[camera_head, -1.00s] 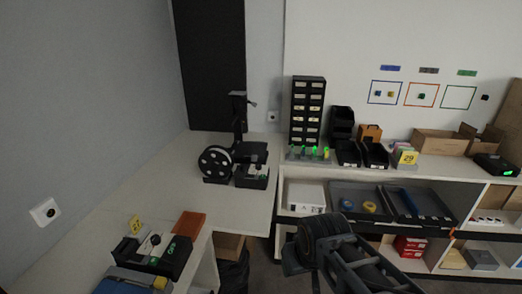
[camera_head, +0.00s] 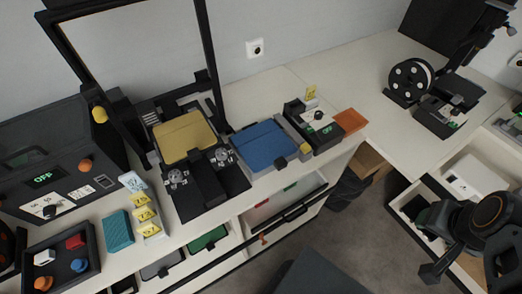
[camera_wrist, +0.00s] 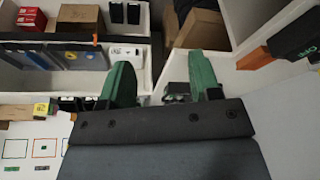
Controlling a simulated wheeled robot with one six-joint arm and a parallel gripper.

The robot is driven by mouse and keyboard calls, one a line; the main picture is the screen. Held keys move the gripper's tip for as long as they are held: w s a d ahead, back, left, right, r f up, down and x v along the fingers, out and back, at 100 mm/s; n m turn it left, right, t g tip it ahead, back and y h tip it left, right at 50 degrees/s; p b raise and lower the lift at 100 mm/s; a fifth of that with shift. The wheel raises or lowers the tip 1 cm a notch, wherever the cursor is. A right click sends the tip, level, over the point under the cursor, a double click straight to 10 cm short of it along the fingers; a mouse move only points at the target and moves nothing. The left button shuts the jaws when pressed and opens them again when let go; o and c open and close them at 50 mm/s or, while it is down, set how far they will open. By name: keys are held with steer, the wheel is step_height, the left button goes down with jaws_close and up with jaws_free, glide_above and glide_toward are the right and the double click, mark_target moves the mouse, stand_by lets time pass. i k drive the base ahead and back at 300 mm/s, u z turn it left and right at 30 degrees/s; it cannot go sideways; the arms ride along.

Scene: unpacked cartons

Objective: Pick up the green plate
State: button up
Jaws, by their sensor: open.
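A green flat piece (camera_head: 207,239), which looks like the green plate, lies in the lower shelf under the left bench in the head view. A dark grey flat piece (camera_head: 162,264) lies to its left. The bench top above partly covers that shelf. My gripper (camera_wrist: 163,82) shows in the wrist view with its two green fingers spread apart and nothing between them. My arm is at the right of the head view, far from the green plate. The wrist view does not show the green plate.
On the bench are a printer-like machine with a yellow plate (camera_head: 184,137), a blue plate (camera_head: 264,145), a teal block (camera_head: 117,231) and a tray of small parts (camera_head: 62,262). Open floor (camera_head: 350,240) lies between bench and arm. Cardboard boxes (camera_wrist: 201,28) show in the wrist view.

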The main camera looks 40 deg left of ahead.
mark_target(207, 239)
steer(key=u, duration=2.85)
steer(key=k, duration=0.45)
steer(key=u, duration=0.45)
